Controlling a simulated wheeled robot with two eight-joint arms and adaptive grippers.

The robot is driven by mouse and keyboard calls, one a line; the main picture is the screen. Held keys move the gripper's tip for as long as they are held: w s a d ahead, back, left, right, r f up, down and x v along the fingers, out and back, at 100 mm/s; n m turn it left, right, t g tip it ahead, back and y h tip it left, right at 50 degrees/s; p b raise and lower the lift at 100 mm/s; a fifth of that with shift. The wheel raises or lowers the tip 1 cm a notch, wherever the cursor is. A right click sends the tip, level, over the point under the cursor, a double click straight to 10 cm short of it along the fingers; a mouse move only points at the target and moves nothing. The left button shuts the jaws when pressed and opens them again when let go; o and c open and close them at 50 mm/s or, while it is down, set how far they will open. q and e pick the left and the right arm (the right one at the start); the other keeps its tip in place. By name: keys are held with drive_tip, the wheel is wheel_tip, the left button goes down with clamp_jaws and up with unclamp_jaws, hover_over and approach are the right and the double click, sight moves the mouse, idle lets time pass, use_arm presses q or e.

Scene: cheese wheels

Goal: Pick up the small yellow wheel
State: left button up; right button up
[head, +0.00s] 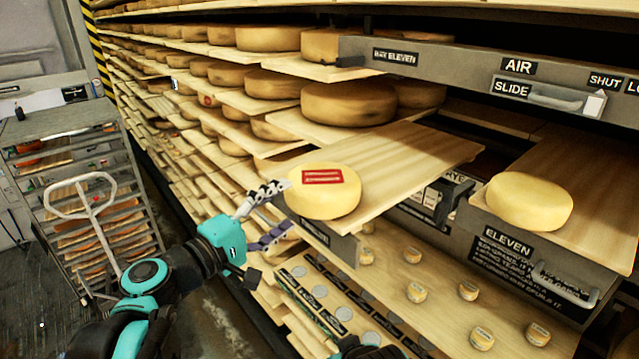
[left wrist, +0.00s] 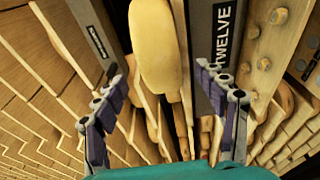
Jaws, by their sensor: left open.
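A pale yellow cheese wheel with a red label (head: 323,195) lies flat on the near end of a pulled-out wooden board (head: 400,165). In the left wrist view a yellow wheel (left wrist: 158,45) shows edge-on ahead, between the lines of the fingers. My left gripper (head: 276,211) is open and empty just left of the labelled wheel, its fingers spread towards the wheel's left side; it also shows in the left wrist view (left wrist: 157,78). Whether a fingertip touches the wheel I cannot tell. A second plain yellow wheel (head: 530,203) lies on a board to the right.
Several tiny cheeses (head: 417,292) stand on a lower board. Large brown wheels (head: 348,103) fill the shelves behind. A grey drawer front marked ELEVEN (head: 520,262) and a grey beam (head: 450,63) bound the right. A rack trolley (head: 90,200) stands left, beyond an open aisle.

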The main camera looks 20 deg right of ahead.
sight(290, 201)
use_arm(q)
drive_tip(key=x, duration=0.4)
drive_tip(key=shift+w+a+p, duration=0.1)
drive_tip(key=shift+w+p, duration=0.1)
drive_tip(key=shift+p, duration=0.2)
drive_tip(key=shift+s, duration=0.1)
clamp_jaws()
drive_tip(key=shift+r, duration=0.1)
